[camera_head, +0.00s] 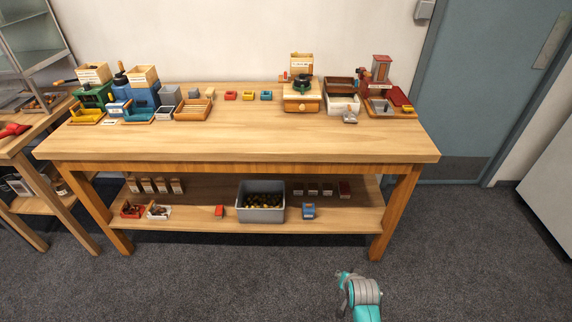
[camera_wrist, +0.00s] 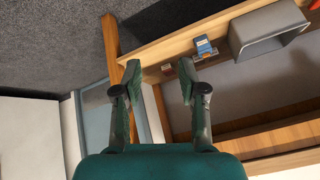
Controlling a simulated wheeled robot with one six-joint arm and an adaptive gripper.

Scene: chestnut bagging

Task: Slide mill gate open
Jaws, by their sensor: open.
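Several mill-like machines stand on the long wooden table in the head view. A green one (camera_head: 95,95) and a blue one (camera_head: 146,97) with wooden hoppers are at the left. A wooden one with a dark round top (camera_head: 302,97) is right of centre, and a red one (camera_head: 380,72) is at the right. They are too small to tell which has the gate or how it stands. My gripper (camera_wrist: 160,78) is open and empty in the wrist view, its two fingers apart. It is away from the machines, on the near side of the table.
The table (camera_head: 240,140) has a clear front strip. Its lower shelf (camera_head: 345,215) holds a grey bin (camera_head: 260,215) of dark round things, a blue box (camera_head: 308,211) and small items. The grey bin (camera_wrist: 265,35) also shows in the wrist view. Grey floor lies in front.

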